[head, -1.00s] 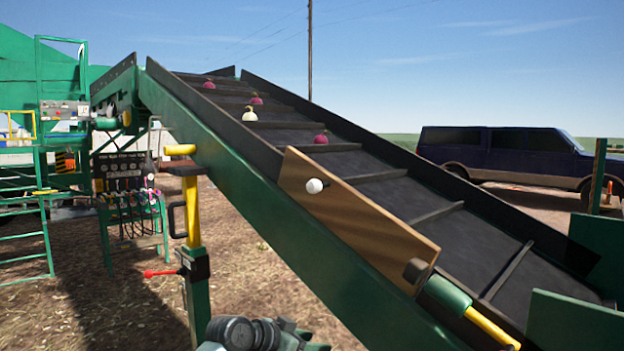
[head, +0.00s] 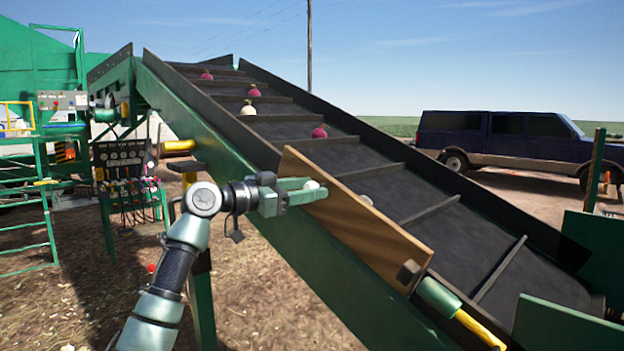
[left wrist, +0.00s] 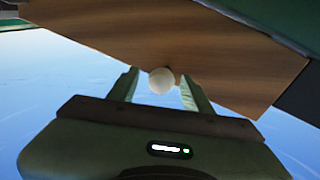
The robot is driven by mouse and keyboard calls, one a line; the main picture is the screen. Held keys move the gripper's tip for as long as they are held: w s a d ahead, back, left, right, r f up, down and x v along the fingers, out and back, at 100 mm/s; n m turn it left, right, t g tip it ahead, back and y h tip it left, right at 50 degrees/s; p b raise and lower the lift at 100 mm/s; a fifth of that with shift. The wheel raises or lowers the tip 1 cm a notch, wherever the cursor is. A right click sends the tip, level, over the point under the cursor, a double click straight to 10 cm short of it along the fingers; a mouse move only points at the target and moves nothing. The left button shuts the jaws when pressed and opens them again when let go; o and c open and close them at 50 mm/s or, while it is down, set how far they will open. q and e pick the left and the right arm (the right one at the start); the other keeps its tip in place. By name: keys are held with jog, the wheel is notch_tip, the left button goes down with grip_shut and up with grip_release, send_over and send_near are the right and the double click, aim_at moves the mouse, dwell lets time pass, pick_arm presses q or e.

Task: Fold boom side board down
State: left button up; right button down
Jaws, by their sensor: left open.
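The boom side board (head: 362,232) is a brown wooden panel standing raised along the near edge of the sloping boom; it fills the top of the left wrist view (left wrist: 225,55). A round white knob (head: 312,185) sits on its near face, partly hidden by my fingers in the head view. My left gripper (head: 308,190) is at the knob, with its jaws open. In the left wrist view the knob (left wrist: 161,80) lies between the two fingertips, and I cannot tell whether either touches it. My right gripper is not in view.
The black slatted belt (head: 400,195) carries several red and white onions (head: 248,108). A dark block (head: 408,271) sits at the board's lower end, above a green and yellow cylinder (head: 450,305). A control stand (head: 125,160) is at left. A dark pickup (head: 500,140) is parked behind.

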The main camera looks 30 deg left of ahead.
pick_arm(q)
jog(key=shift+w+d+f, duration=0.1)
jog(key=shift+w+d, duration=0.1)
jog(key=shift+w, duration=0.35)
grip_shut()
dwell(1.1)
